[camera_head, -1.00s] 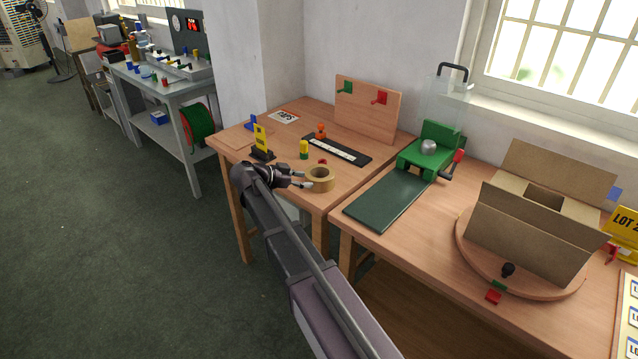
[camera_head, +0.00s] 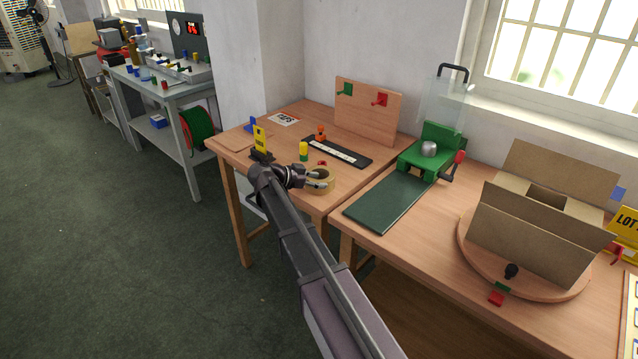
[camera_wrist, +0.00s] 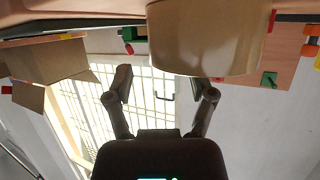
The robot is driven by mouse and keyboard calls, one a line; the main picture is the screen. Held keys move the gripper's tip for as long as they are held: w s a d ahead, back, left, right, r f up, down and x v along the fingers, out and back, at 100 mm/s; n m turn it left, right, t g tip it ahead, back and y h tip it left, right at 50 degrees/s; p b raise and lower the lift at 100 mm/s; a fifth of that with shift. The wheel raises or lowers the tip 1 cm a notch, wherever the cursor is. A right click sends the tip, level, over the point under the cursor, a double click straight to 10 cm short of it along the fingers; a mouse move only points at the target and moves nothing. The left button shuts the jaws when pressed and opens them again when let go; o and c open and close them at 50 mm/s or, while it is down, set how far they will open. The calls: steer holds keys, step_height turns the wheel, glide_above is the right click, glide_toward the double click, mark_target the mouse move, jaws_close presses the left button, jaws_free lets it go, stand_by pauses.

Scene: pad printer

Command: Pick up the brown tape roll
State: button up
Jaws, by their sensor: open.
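The brown tape roll (camera_head: 321,186) lies flat near the front right corner of the small wooden table (camera_head: 238,146). My gripper (camera_head: 318,178) reaches in from the left at the roll, with its fingers at the roll's near left side and top. In the wrist view the roll (camera_wrist: 208,36) shows large and close, beyond the two spread fingertips of my gripper (camera_wrist: 165,88). The gripper is open and nothing is held. Whether a finger touches the roll I cannot tell.
To the right are a green mat (camera_head: 388,201), a green press (camera_head: 430,150) and a cardboard box (camera_head: 530,235).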

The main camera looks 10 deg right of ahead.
steer(key=shift+w+d+f, duration=0.1)
steer(key=shift+d+f, duration=0.2)
steer(key=shift+d, duration=0.35)
jaws_close()
